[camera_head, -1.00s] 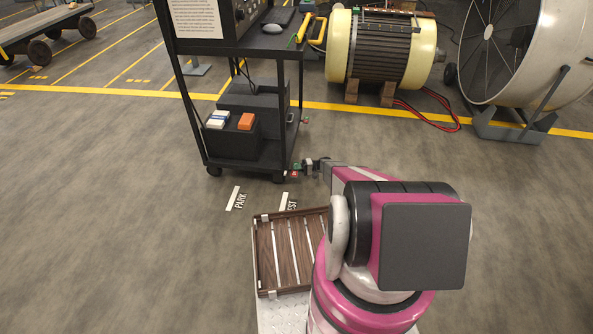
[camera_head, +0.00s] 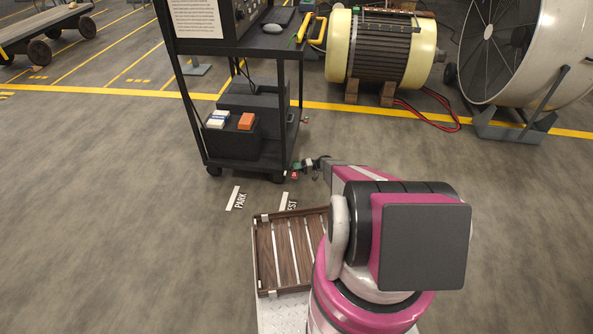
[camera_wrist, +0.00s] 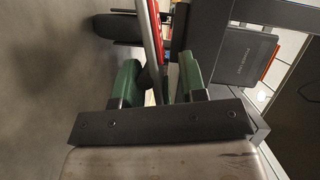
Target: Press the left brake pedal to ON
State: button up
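A black cart (camera_head: 262,150) stands ahead on casters. A small red part (camera_head: 294,175), likely the left brake pedal, shows low at its near right caster. My gripper (camera_head: 299,168) is right at this part, close to the floor. In the wrist view, my gripper (camera_wrist: 160,82) has two green fingertips spread apart. A narrow grey bar with a red edge (camera_wrist: 154,40), likely the pedal, reaches into the gap between them. I cannot tell whether a finger touches it. The pedal's ON or OFF marking cannot be read.
A second small red and green part (camera_head: 305,119) sits at the cart's far right side. A yellow motor (camera_head: 380,50) and a large fan (camera_head: 525,60) stand behind. A wooden slatted tray (camera_head: 263,255) is before my arm. The floor at left is clear.

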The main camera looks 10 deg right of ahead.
jog(key=d+r, duration=0.1)
jog(key=d, duration=0.9)
jog(key=shift+w+d, duration=0.35)
jog(key=shift+d, duration=0.05)
